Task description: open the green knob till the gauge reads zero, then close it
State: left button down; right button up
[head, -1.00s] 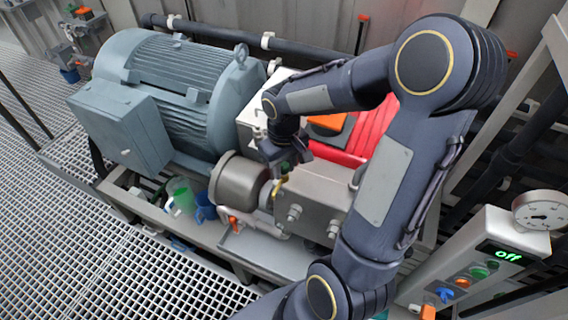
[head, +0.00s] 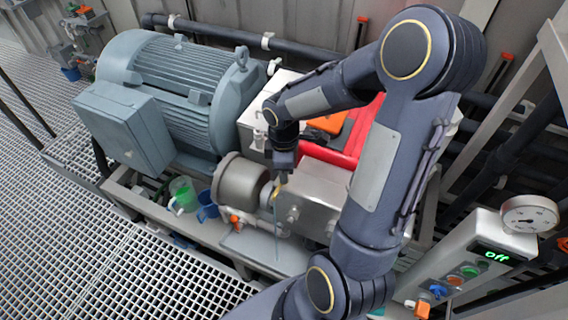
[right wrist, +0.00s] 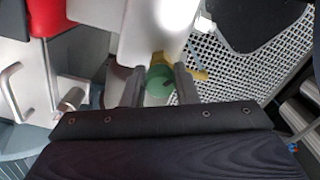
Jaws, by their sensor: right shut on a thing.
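The green knob (right wrist: 160,80) shows in the right wrist view on a brass valve (right wrist: 160,58), between the two fingers of my right gripper (right wrist: 160,86). The right gripper is shut on it. In the head view my right gripper (head: 282,172) reaches down to the brass valve (head: 279,190) by the pump's grey block; the knob is hidden there. A thin pale stream (head: 277,232) runs straight down below the valve. The round white gauge (head: 529,213) stands on the panel at the right; its needle is too small to read surely. My left gripper is not in view.
A large grey motor (head: 170,90) stands at the left, with a green jug (head: 181,191) and a blue jug (head: 206,207) beside the frame. The control panel (head: 486,228) shows "off" above coloured buttons. Grating floor (head: 90,230) is clear at the left.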

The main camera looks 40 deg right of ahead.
jog(key=shift+r+n+p, duration=0.2)
jog(key=shift+n+p, duration=0.15)
jog(key=shift+n, duration=0.55)
jog(key=shift+f+n+p, duration=0.1)
jog(key=shift+n+p, duration=0.25)
jog(key=shift+n, duration=0.65)
jog(key=n+p, duration=0.2)
jog(key=n, duration=0.1)
jog(key=shift+n, duration=0.3)
jog(key=shift+n+p, duration=0.3)
jog(key=shift+n, duration=0.3)
jog(key=o, duration=1)
jog(key=shift+f, duration=0.1)
jog(key=shift+c, duration=0.2)
notch_tip(320, 180, up, 8)
jog(key=shift+f, duration=0.1)
